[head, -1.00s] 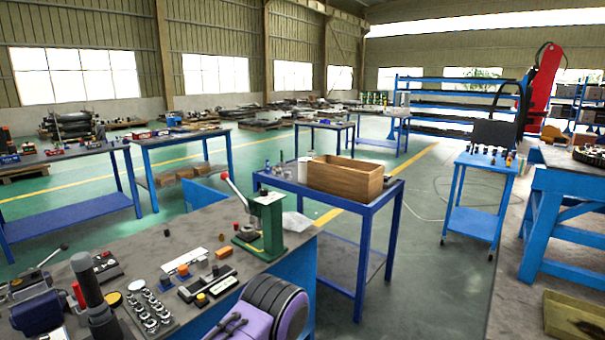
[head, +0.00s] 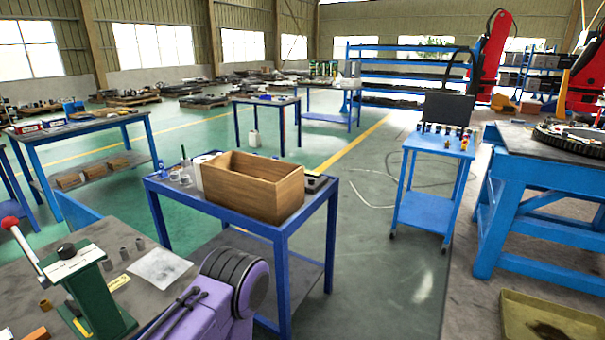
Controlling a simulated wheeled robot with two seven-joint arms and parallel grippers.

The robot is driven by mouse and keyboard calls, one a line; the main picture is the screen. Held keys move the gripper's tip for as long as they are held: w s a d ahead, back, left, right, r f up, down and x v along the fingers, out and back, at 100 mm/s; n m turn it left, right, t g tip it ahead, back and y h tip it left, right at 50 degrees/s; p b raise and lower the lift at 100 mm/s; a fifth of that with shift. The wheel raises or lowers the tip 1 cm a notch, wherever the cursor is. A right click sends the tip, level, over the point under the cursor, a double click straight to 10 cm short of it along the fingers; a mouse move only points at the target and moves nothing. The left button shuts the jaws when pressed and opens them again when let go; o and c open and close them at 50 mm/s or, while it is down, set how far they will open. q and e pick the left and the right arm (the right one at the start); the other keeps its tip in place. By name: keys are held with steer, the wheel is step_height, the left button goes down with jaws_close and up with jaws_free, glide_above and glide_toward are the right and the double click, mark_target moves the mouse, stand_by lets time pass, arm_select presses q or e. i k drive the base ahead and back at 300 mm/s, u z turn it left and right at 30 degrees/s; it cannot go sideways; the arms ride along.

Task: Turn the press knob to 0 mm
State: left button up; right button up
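The green press (head: 103,298) stands at the lower left on the grey bench top (head: 88,240). A black press knob (head: 66,250) sits on its top, beside a white plate (head: 76,263) whose marks are too small to read. A pale lever with a red ball end (head: 10,222) rises from the press toward the left edge. Neither of my grippers shows clearly, and nothing touches the knob.
Small dark cylinders (head: 125,254) and a clear bag (head: 160,269) lie by the press. A blue table (head: 287,229) with a wooden box (head: 254,192) stands to the right. A blue trolley (head: 424,209) stands beyond open green floor; a heavy blue bench (head: 540,215) is at right.

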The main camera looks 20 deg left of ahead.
mark_target(66, 251)
steer(key=u, duration=1.65)
